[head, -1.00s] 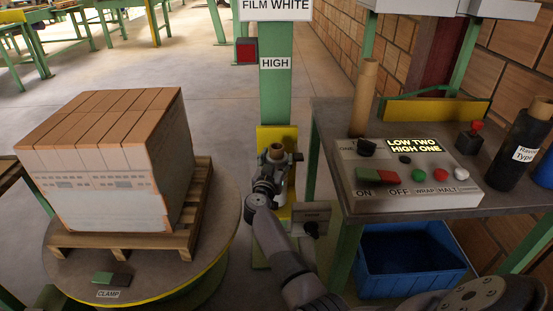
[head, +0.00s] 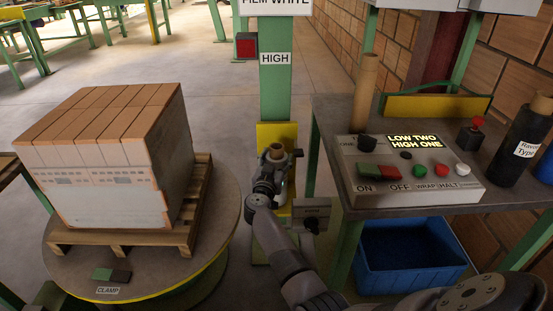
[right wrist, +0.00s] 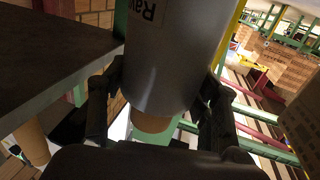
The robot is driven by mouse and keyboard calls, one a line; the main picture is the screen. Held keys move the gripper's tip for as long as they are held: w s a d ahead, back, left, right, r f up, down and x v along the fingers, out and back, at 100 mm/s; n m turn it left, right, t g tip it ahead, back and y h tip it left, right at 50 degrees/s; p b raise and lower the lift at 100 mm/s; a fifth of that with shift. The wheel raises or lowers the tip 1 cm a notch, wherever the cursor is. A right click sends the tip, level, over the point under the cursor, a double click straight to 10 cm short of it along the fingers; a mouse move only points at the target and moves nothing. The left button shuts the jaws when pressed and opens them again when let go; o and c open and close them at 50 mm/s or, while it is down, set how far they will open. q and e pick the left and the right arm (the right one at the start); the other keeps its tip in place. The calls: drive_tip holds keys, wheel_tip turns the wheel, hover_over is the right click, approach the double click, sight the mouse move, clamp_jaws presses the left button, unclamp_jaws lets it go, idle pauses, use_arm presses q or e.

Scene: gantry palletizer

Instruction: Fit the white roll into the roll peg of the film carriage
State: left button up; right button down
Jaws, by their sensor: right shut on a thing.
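My right gripper (head: 272,172) is shut on the white roll, in front of the green mast. In the right wrist view its fingers (right wrist: 158,105) stand on both sides of the roll (right wrist: 172,55), which looks grey in shade and carries a partly cut-off label. The roll's brown core (right wrist: 152,123) sticks out at its lower end. In the head view the gripper covers most of the roll. The film carriage shows as a yellow plate (head: 290,136) on the mast, right behind the gripper. The roll peg is hidden, so I cannot tell whether the roll is on it. My left gripper is not in view.
A bench (head: 330,118) at right holds a control box (head: 440,183), a cardboard tube (head: 366,95) and a black roll (head: 522,145). A blue bin (head: 410,255) stands below. At left a turntable (head: 215,235) bears a pallet (head: 195,205) of stacked cartons (head: 100,125).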

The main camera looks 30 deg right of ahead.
drive_tip(key=c, duration=0.9)
unclamp_jaws()
drive_tip(key=shift+r, duration=0.15)
drive_tip(key=shift+c, duration=0.2)
drive_tip(key=o, duration=0.5)
drive_tip(key=shift+c, duration=0.2)
drive_tip(key=shift+f, duration=0.25)
drive_tip(key=shift+s+a, duration=0.2)
drive_tip(key=shift+a, duration=0.05)
drive_tip(key=v, duration=0.7)
drive_tip(key=shift+r, duration=0.15)
